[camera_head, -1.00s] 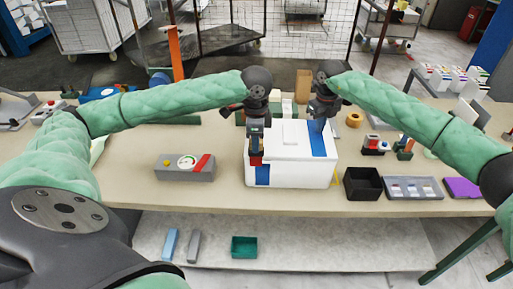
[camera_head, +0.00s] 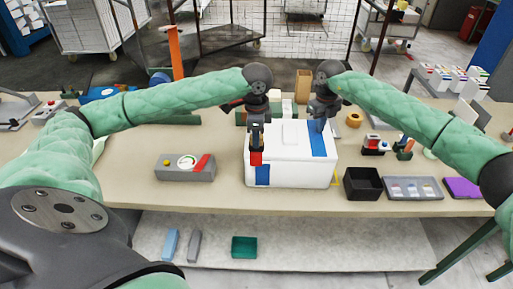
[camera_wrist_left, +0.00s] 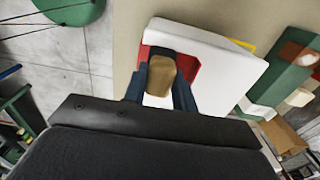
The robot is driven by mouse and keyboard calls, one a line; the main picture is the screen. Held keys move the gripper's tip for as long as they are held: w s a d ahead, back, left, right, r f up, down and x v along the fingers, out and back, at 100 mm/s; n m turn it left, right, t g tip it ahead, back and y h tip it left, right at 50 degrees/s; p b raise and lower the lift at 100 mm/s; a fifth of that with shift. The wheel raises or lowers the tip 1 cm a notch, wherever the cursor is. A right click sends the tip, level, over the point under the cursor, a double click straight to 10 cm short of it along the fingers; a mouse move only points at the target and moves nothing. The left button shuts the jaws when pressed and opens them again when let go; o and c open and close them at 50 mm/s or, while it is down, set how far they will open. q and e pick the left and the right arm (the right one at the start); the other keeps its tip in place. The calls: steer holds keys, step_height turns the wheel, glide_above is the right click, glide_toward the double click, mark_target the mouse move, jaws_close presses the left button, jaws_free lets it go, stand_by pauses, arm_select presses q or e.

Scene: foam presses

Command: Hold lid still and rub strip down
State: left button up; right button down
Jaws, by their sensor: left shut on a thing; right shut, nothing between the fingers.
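A white box with a lid (camera_head: 290,170) stands on the bench. A blue strip (camera_head: 319,142) lies across the lid's right side. Another blue strip (camera_head: 262,175) shows on the left of the box's front face; its upper part is hidden. My left gripper (camera_head: 256,148) points down at the lid's front left edge, shut on a red tool (camera_head: 256,158) just above that strip. In the left wrist view, a tan piece (camera_wrist_left: 161,75) of it is between the fingers, with red behind. Contact with the strip cannot be told. My right gripper (camera_head: 318,120) is shut and empty at the blue strip on the lid's right.
A grey device with a dial (camera_head: 185,167) lies left of the box. A black bin (camera_head: 362,184) and a grey tray (camera_head: 412,188) stand to its right. A yellow roll (camera_head: 354,119) is behind. The bench front between device and box is clear.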

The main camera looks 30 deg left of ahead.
arm_select(q)
steer(key=shift+w+a+f, duration=0.15)
steer(key=shift+w+a, duration=0.05)
steer(key=shift+w, duration=0.05)
arm_select(e)
steer(key=shift+s+f, duration=0.1)
steer(key=shift+f, duration=0.1)
arm_select(q)
steer(key=shift+w, duration=0.1)
steer(key=shift+w+a, duration=0.35)
steer(key=shift+w, duration=0.2)
steer(key=shift+r, duration=0.2)
steer(key=shift+r, duration=0.7)
steer(key=s+d+r, duration=0.2)
steer(key=s+d, duration=0.2)
steer(key=s, duration=0.3)
